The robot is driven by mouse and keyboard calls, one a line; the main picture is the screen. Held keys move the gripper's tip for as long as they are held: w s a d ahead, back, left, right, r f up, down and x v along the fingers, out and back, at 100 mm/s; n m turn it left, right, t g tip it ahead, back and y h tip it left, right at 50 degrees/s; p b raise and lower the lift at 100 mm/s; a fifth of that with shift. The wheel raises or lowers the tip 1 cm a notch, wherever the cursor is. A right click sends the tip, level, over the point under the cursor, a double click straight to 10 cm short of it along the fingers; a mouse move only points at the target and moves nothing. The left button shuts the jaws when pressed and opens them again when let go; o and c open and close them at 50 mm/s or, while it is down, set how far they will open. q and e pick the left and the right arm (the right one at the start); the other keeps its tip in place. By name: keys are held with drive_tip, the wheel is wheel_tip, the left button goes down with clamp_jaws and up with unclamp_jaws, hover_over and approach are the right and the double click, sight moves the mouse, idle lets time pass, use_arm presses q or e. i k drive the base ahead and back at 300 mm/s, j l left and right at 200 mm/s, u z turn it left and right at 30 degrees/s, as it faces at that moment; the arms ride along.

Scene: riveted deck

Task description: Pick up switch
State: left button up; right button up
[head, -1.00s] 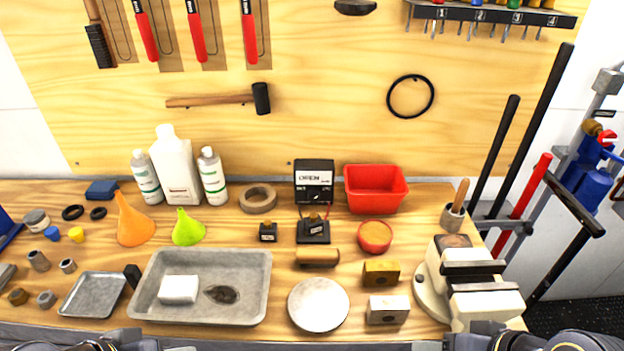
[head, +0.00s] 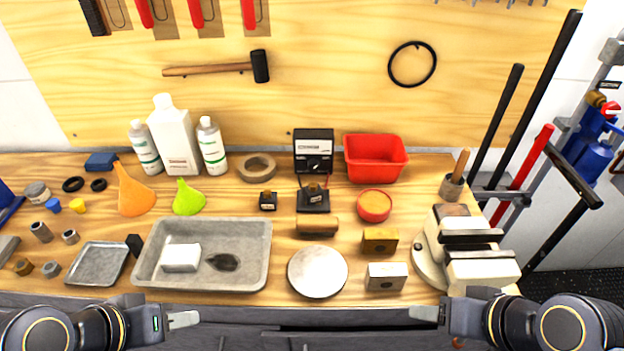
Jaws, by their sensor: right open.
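I cannot tell for certain which thing is the switch. A small black block with an orange-brown top and a pale label (head: 268,200) stands on the bench. To its right is a larger, similar black block (head: 314,200), in front of a black meter-like box (head: 314,150) with a knob. My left gripper (head: 184,320) is empty in front of the bench's front edge, below the grey tray. Its fingers are seen edge-on, so their gap is unclear. My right gripper (head: 424,313) is open and empty at the front edge, left of the vise. Both are well apart from the black blocks.
A grey tray (head: 145,272) holds a white block and a dark piece. A pale round disc (head: 317,271), a wooden cylinder (head: 317,226), a red round tin (head: 374,206) and two blocks lie around the middle. A vise (head: 465,250) stands right. Bottles and a red bin line the back.

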sight(313, 194)
drive_tip(key=j+u, duration=0.3)
drive_tip(key=u, duration=0.15)
drive_tip(key=i+j+u, duration=0.1)
drive_tip(key=j+u, duration=0.2)
drive_tip(key=u, duration=0.15)
